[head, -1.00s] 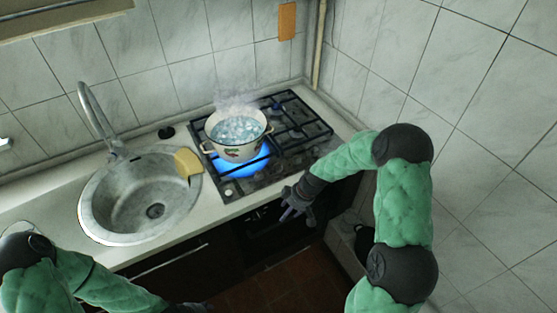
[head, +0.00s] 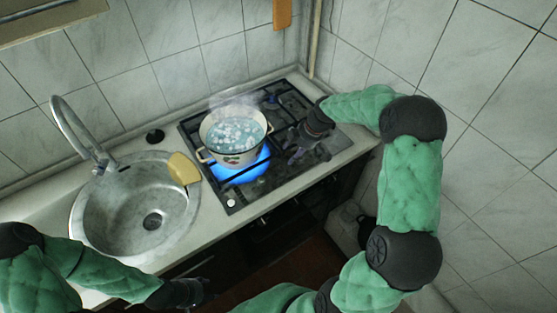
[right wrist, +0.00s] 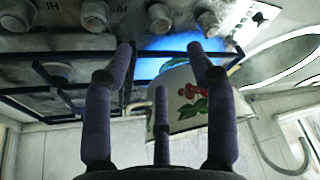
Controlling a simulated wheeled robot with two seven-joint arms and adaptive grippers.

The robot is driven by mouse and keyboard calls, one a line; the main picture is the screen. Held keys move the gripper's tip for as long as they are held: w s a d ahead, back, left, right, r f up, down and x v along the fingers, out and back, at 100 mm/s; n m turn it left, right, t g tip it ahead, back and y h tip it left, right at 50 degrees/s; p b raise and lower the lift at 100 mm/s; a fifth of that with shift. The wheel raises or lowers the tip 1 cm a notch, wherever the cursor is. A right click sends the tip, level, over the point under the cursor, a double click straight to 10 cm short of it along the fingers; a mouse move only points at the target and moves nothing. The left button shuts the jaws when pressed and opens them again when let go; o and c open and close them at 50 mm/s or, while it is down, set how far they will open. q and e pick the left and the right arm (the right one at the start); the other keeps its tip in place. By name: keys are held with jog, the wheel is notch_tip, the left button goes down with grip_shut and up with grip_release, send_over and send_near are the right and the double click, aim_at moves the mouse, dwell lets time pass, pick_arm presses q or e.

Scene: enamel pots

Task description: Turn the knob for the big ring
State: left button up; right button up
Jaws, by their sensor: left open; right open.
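The gas hob (head: 222,186) has a blue flame (head: 243,172) burning under a white enamel pot (head: 233,158) of bubbling water. One pale knob (head: 231,203) shows at the hob's front left corner. Several knobs (right wrist: 160,17) line the top of the right wrist view; which one serves the big ring I cannot tell. My right gripper (head: 297,150) is open and empty over the right part of the hob, right of the pot. In the right wrist view its fingers (right wrist: 161,58) spread below the knobs, apart from them. My left gripper (head: 200,293) is open, low in front of the counter.
A round sink (head: 90,215) with a tap (head: 75,125) lies left of the hob. Tiled walls close off the back and right.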

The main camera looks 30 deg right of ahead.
aim_at(282, 167)
jog(key=x, duration=1)
jog(key=shift+s+b, duration=0.1)
jog(key=shift+b, duration=0.3)
